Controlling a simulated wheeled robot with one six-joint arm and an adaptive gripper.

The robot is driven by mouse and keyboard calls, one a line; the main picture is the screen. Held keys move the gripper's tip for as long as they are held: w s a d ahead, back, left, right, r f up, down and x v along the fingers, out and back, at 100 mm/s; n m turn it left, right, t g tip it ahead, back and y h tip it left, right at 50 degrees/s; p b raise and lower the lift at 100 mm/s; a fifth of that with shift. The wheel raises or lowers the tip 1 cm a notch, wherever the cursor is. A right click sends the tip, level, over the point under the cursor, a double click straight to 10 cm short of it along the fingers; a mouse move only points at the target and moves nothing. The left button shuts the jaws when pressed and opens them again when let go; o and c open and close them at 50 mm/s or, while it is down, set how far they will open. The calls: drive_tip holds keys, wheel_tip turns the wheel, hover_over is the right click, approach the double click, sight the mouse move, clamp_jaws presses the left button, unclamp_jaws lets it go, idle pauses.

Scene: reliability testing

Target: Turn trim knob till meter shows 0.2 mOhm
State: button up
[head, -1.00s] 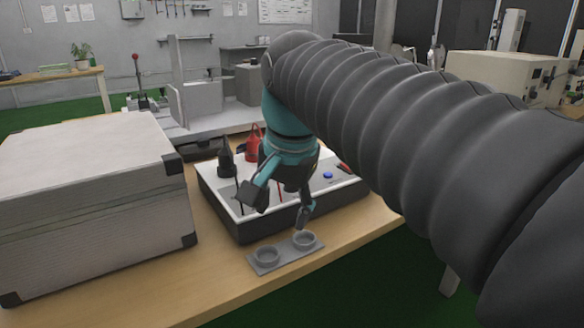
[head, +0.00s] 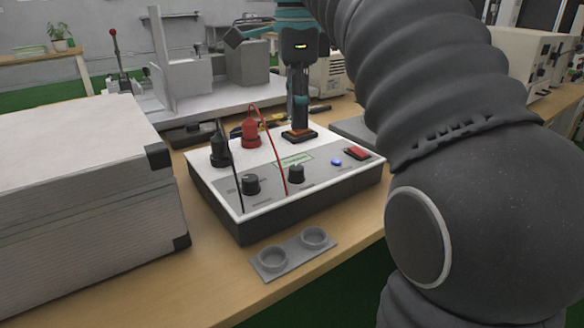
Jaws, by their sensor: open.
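The test box (head: 315,190) has a white sloped top and dark sides and sits on the wooden bench. Its panel carries a left black knob (head: 251,185) and a right black knob (head: 296,174); the labels are too small to read, so I cannot tell which is the trim knob. A small greenish meter display (head: 294,160) lies behind the right knob; its reading is not legible.
Black (head: 219,150) and red (head: 250,133) plugs with leads rise from the box. A blue button (head: 336,162) and red switch (head: 357,152) are at right. A two-cup holder (head: 293,254) is in front; a large case (head: 80,200) is left.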

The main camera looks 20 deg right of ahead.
sight(297, 168)
wheel_tip(297, 168, down, 11)
drive_tip(key=shift+r+b, duration=0.15)
drive_tip(key=shift+b, duration=1)
